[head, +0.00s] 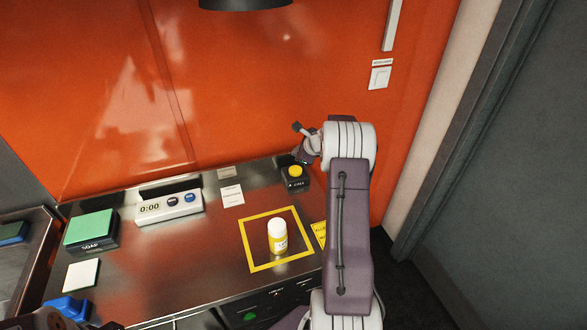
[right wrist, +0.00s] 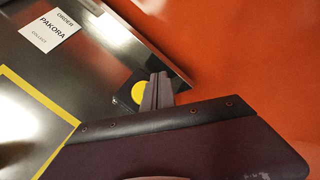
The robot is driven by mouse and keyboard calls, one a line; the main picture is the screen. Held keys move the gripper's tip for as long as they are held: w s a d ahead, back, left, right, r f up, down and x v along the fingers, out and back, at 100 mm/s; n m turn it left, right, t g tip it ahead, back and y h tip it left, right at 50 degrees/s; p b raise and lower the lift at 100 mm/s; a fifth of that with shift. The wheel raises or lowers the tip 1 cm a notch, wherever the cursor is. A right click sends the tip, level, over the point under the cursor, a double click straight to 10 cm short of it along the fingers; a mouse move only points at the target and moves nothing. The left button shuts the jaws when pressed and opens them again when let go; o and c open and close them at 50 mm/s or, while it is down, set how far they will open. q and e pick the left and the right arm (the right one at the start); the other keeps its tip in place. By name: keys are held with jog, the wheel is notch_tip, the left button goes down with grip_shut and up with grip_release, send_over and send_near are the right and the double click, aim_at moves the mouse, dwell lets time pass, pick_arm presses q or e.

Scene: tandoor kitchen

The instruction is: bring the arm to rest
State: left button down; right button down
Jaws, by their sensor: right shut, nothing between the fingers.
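My right arm rises from the bottom of the head view, bent at a grey-white joint. In the right wrist view the closed fingers (right wrist: 158,90) stand close together, partly in front of the yellow button (right wrist: 138,92). I cannot tell the exact gap between them. A dark part at the lower left corner of the head view may be my left gripper (head: 45,318); its fingers cannot be made out.
The orange wall (head: 250,100) stands behind.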

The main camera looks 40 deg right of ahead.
jog(key=w+a+r+n+y, duration=0.1)
jog(key=w+a+r+n, duration=0.15)
jog(key=a, duration=0.35)
jog(key=w+a+r+n+y, duration=0.1)
jog(key=w+a+r, duration=0.1)
jog(key=a+r, duration=0.3)
jog(key=s+a+n+g+y, duration=0.1)
jog(key=s+a+n, duration=0.2)
jog(key=a, duration=0.5)
jog(key=s+a+n+y, duration=0.1)
jog(key=s+a+n, duration=0.1)
jog(key=a, duration=0.6)
jog(key=s+a+f+n+g+h, duration=0.1)
jog(key=s+a+f+n+g, duration=0.2)
jog(key=s+n, duration=0.5)
jog(key=s+a+f+n+g, duration=0.25)
jog(key=s+a+n, duration=0.2)
jog(key=s, duration=0.75)
jog(key=s+d+f+n+g+h, duration=0.1)
jog(key=s+d+f+n, duration=0.2)
jog(key=s+n, duration=0.4)
jog(key=shift+s+d+f+h, duration=0.15)
jog(key=shift+s+f+h, duration=0.3)
jog(key=shift+f, duration=0.35)
